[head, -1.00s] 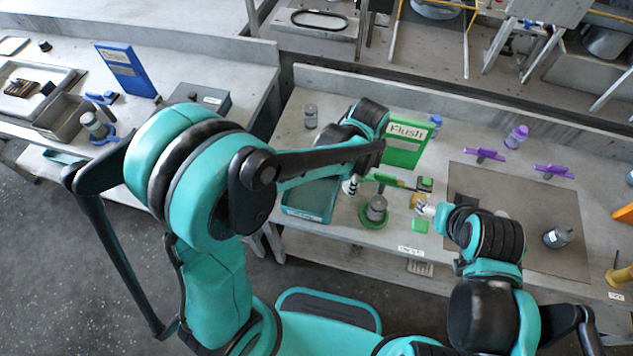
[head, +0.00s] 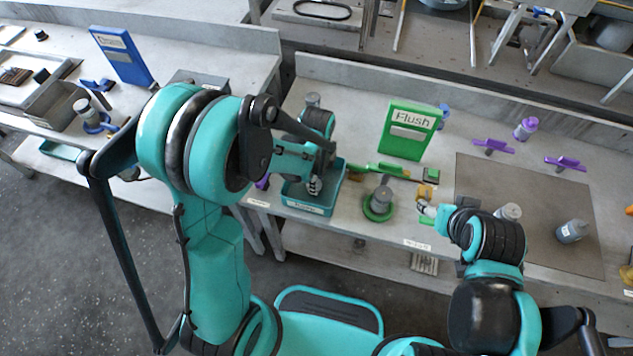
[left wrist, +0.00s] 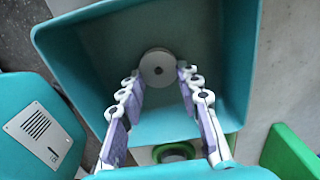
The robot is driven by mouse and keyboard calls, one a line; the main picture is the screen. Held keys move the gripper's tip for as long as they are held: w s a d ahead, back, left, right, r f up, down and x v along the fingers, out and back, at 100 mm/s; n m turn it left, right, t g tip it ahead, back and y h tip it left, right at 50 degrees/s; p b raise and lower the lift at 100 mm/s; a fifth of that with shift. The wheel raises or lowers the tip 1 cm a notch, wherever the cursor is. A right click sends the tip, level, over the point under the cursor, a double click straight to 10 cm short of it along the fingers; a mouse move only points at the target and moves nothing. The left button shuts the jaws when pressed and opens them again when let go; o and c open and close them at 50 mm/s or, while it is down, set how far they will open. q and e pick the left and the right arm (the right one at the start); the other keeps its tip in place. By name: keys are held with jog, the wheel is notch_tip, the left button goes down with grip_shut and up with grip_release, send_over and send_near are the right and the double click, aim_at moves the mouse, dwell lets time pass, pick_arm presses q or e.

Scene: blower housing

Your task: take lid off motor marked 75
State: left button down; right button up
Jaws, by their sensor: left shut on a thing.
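My left gripper (head: 314,188) is over the teal tray (head: 327,206). In the left wrist view the gripper (left wrist: 159,72) points into the teal tray (left wrist: 238,60), its fingertips on either side of a round grey lid-like disc (left wrist: 158,68) with a small centre hole. A grey motor (head: 382,197) stands upright in a green ring holder (head: 377,214) right of the tray. The number 75 is not legible on any motor. My right gripper (head: 424,207) is low over the bench, right of the green holder; its fingers are too small to read.
A green "Flush" board (head: 408,130) stands behind the holder. Grey motors (head: 572,231) (head: 508,212) are at the dark mat (head: 530,185) on the right. Purple fixtures (head: 565,163) line the back.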

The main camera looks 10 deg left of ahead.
pick_arm(q)
jog(key=shift+f, duration=0.2)
jog(key=c, duration=1.1)
grip_release()
jog(key=shift+r, duration=0.1)
jog(key=shift+o, duration=0.2)
jog(key=shift+r, duration=0.1)
